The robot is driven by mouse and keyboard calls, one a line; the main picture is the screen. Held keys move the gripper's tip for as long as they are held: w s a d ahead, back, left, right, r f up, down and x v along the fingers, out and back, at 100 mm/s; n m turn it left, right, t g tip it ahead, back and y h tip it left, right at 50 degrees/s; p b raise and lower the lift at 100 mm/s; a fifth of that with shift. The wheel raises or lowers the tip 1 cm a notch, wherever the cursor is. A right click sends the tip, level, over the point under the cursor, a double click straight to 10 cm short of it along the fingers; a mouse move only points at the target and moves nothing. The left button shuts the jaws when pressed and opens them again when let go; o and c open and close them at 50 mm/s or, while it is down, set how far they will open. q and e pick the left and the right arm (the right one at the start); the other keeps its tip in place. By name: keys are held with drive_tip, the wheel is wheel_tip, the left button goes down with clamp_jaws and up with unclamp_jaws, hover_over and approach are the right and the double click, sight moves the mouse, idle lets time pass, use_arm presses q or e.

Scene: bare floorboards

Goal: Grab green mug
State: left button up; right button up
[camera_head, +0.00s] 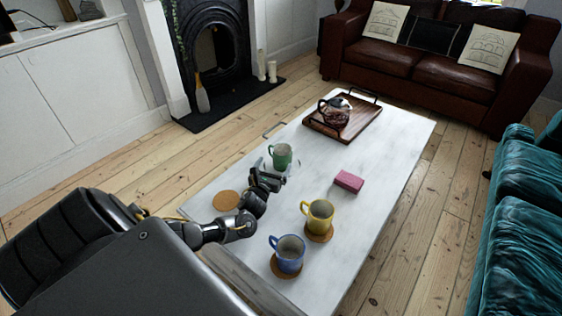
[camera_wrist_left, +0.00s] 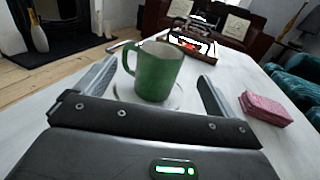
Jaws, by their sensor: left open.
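The green mug (camera_head: 281,156) stands upright on the white coffee table (camera_head: 375,150), left of its middle. In the left wrist view the green mug (camera_wrist_left: 155,72) stands between and just ahead of my two fingers, on a pale round coaster (camera_wrist_left: 176,96). Its handle points to the left. My left gripper (camera_head: 274,172) is open and empty, right at the near side of the mug; in the left wrist view its fingers (camera_wrist_left: 158,92) are spread on either side of it. I cannot tell whether a finger touches the mug. My right gripper is not in view.
A yellow mug (camera_head: 319,215) and a blue mug (camera_head: 288,254) stand on brown coasters nearby. An empty brown coaster (camera_head: 226,200) lies beside my left arm. A wooden tray (camera_head: 364,122) with a glass pot is farther back.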

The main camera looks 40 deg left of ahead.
sight(279, 156)
use_arm(q)
drive_tip(key=b+x, duration=0.1)
drive_tip(key=x, duration=0.5)
drive_tip(key=shift+w+d+b, duration=0.1)
drive_tip(key=shift+w+b, duration=0.2)
drive_tip(key=shift+b, duration=0.1)
drive_tip(key=shift+w+a+r, duration=0.15)
drive_tip(key=shift+w+a, duration=0.05)
drive_tip(key=shift+w, duration=0.25)
drive_tip(key=c, duration=1.6)
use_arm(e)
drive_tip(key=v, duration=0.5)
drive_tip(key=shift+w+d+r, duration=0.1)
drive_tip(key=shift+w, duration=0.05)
